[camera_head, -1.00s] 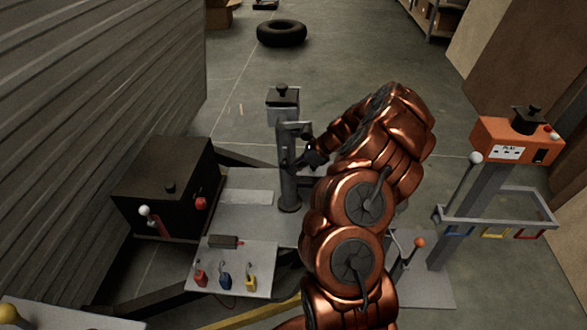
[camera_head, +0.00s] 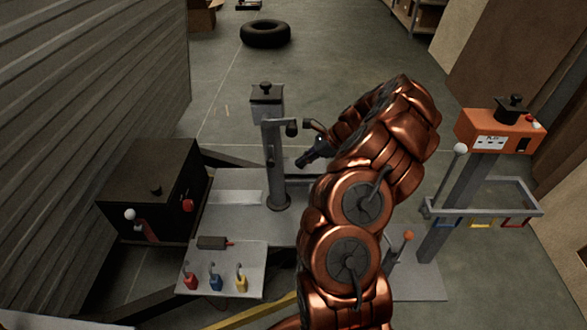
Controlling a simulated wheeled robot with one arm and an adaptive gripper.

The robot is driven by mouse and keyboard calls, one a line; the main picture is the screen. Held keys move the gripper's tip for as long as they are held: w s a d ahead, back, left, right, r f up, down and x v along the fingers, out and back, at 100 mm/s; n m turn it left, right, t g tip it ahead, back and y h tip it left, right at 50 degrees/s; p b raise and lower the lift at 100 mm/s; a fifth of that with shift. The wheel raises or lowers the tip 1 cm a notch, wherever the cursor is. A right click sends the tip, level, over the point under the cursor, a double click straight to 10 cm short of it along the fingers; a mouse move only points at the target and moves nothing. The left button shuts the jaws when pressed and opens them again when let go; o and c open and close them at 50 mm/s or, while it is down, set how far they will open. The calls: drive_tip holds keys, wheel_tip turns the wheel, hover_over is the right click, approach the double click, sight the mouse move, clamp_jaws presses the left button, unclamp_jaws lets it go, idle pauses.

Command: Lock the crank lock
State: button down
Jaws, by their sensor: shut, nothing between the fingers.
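A grey upright post (camera_head: 277,170) stands on a light metal plate in the middle of the head view. A short crank-like arm with a dark end (camera_head: 291,128) sticks out to the right near its top. I cannot make out a separate lock part on it or its state. My gripper (camera_head: 302,162) is at the end of my copper arm, just right of the post and below the crank arm. It is shut and empty, with a small gap visible between it and the post. My arm hides the area right of the post's base.
A black box (camera_head: 150,190) with a white-knobbed lever stands at left. A small panel (camera_head: 222,285) holds red, blue and yellow padlocks in front. An orange control box (camera_head: 497,130) and lever stand at right. A tire (camera_head: 266,34) lies on open floor behind.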

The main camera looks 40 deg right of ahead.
drive_tip(key=shift+v, duration=1.1)
drive_tip(key=shift+f, duration=0.1)
